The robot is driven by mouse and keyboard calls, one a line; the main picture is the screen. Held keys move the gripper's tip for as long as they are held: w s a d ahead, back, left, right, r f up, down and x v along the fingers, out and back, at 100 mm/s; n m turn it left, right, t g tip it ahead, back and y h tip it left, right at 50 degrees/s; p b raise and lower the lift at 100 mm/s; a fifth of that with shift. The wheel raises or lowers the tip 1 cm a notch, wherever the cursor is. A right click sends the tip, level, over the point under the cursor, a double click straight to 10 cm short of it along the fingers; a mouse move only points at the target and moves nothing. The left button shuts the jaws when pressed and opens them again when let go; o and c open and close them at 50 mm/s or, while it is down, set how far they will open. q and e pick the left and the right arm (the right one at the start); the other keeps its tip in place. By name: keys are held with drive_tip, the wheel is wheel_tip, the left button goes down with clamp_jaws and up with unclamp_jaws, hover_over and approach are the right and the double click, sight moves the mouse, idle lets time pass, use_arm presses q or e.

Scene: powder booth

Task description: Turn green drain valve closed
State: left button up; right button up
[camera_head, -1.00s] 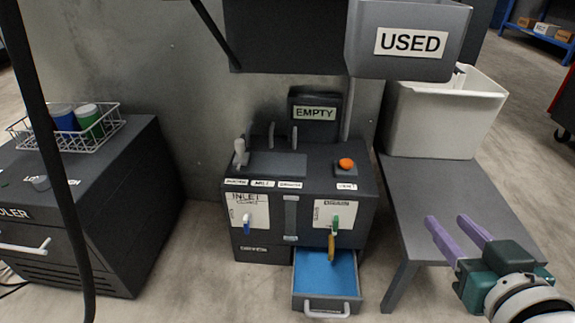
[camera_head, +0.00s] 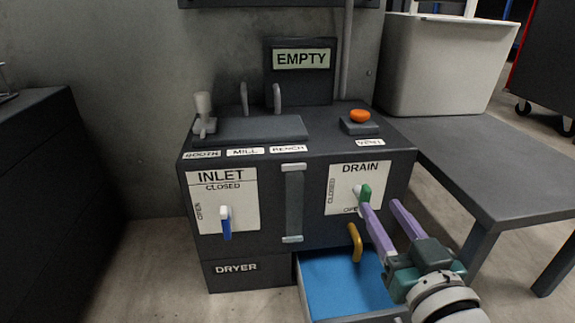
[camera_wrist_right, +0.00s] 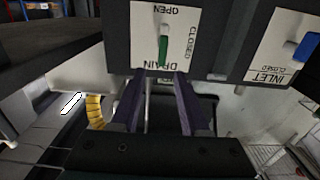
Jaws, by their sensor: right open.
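The green drain valve handle (camera_head: 366,194) is on the white DRAIN plate (camera_head: 342,178) at the right of the dryer's front. It stands roughly upright, with the word OPEN by its lower part and CLOSED along the plate's left side. My right gripper (camera_head: 381,206) is open, its purple fingers reaching up towards the plate from the lower right. In the right wrist view the green handle (camera_wrist_right: 163,50) appears beyond the fingertips, in line with the gap between them, and the picture is upside down. I see no contact with the handle. My left gripper is not in view.
A yellow spout (camera_head: 356,241) hangs below the valve, close to my gripper's left finger, above an open blue-lined drawer (camera_head: 345,278). The blue INLET handle (camera_head: 226,223) is on the left. A grey bench (camera_head: 480,170) stands to the right.

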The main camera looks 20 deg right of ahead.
sight(369, 194)
drive_tip(key=b+x, duration=0.3)
drive_tip(key=x, duration=0.3)
drive_tip(key=shift+w+a+f, duration=0.1)
drive_tip(key=shift+w+a, duration=0.05)
drive_tip(key=shift+w, duration=0.35)
drive_tip(key=shift+s, duration=0.1)
drive_tip(key=shift+c, duration=0.3)
clamp_jaws()
